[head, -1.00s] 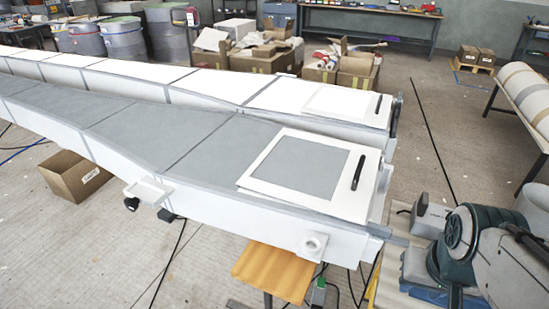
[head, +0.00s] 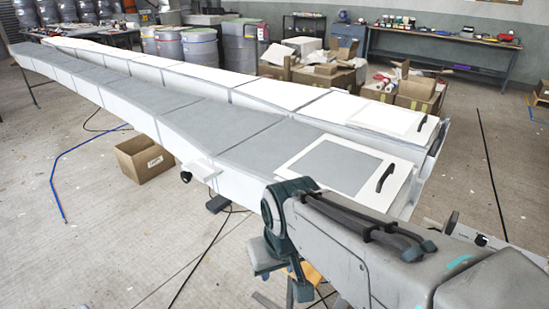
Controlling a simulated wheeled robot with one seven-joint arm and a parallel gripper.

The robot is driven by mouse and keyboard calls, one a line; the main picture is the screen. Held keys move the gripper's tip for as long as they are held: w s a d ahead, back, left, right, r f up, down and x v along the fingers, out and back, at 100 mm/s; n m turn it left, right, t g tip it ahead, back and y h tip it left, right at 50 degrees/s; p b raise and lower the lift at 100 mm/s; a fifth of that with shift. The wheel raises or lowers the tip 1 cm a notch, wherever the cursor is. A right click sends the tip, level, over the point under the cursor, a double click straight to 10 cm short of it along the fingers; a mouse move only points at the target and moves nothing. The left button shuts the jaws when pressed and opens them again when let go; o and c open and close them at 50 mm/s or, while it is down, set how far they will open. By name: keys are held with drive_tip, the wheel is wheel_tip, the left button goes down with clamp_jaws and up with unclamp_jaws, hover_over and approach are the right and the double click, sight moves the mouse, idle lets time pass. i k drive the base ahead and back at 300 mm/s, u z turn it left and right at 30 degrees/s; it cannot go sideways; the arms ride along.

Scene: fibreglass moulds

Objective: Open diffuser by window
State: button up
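No window is clearly in view, and I cannot tell for sure which part is the diffuser. Two long moulds lie side by side. The near mould (head: 190,117) has a grey top and white sides; the far mould (head: 270,92) has a white top. At its right end, the near one carries a white-framed panel (head: 300,168) with a dark handle (head: 385,177), lying flat. The far one has a similar white panel (head: 370,115) with a dark handle (head: 421,123). My gripper (head: 266,257) shows only in part, low in front of the near mould, apart from both handles; its fingers are not clear.
An open cardboard box (head: 145,158) stands on the floor at the left, near a blue hose (head: 57,180). Cartons (head: 415,95) and grey drums (head: 190,48) stand behind the moulds. A workbench (head: 440,40) lines the back wall. Floor at the right is mostly clear.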

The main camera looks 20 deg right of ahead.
sight(373, 178)
drive_tip(key=u, duration=0.3)
drive_tip(key=k, duration=1)
drive_tip(key=z, duration=0.95)
drive_tip(key=i, duration=1)
drive_tip(key=z, duration=0.55)
drive_tip(key=k, duration=1.15)
drive_tip(key=u, duration=0.55)
drive_tip(key=i, duration=1.35)
drive_tip(key=z, duration=0.55)
